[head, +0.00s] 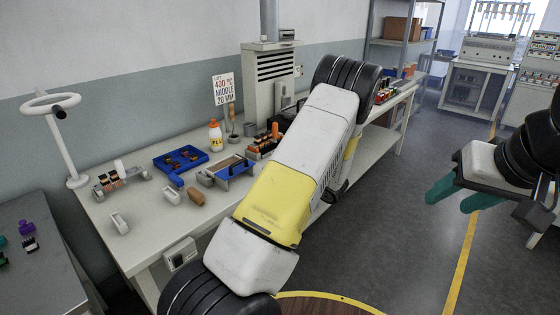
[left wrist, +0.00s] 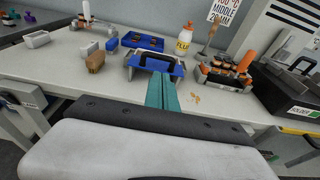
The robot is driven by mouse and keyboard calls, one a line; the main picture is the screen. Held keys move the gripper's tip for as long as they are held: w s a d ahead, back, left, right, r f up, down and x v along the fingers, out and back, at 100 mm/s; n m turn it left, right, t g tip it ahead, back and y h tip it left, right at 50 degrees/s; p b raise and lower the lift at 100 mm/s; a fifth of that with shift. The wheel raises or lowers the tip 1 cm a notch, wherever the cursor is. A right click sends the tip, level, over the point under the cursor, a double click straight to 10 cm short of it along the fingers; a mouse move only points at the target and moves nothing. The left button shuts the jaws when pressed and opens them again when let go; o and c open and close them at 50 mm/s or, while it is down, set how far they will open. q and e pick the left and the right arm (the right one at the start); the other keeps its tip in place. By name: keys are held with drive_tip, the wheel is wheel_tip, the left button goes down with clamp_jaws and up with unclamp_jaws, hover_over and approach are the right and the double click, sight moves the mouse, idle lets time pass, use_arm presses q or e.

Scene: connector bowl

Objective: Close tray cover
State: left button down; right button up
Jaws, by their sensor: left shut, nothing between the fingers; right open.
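A small blue tray with a light metal edge (head: 236,180) stands near the front of the workbench. In the left wrist view this tray (left wrist: 174,72) has a dark handle-like part over it. A flat blue tray (head: 160,162) holding small dark and orange parts lies behind it to the left. My right gripper (head: 457,197) is open and empty above the floor, away from the bench.
A flux bottle (head: 215,135) and an orange-handled tool holder (head: 262,146) stand near the trays. A brown block (head: 196,196) and white bins (head: 119,223) lie to the left. A ring lamp (head: 62,135) stands at the bench's left end.

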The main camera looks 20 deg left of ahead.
sight(240, 163)
use_arm(q)
drive_tip(key=x, duration=1.3)
drive_tip(key=shift+a, duration=0.15)
drive_tip(key=x, duration=0.2)
drive_tip(key=r+x, duration=0.1)
drive_tip(key=x, duration=0.4)
drive_tip(key=shift+a+r, duration=0.1)
drive_tip(key=shift+a, duration=0.15)
drive_tip(key=shift+w+a+r, duration=0.2)
drive_tip(key=shift+a, duration=0.15)
drive_tip(key=shift+r, duration=0.1)
